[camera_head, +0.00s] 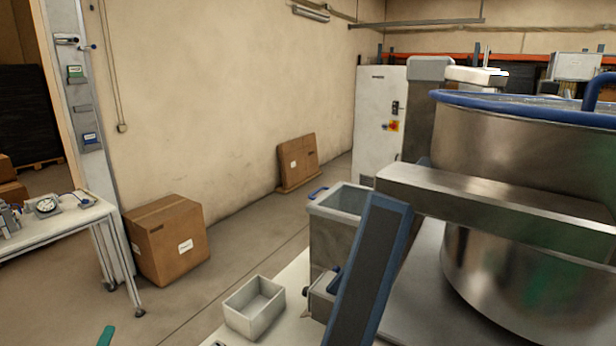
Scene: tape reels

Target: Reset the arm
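My gripper is not in this head camera view, and no part that I can be sure is my arm shows. I cannot tell the arm's pose or whether it holds anything. No tape reel can be made out here. A small teal piece (106,336) pokes in at the bottom edge on the left; I cannot tell what it belongs to.
A large steel vat (530,150) with a blue rim fills the right, with a slanted dark panel (368,270) before it. A grey open bin (254,307) sits at the bottom centre.

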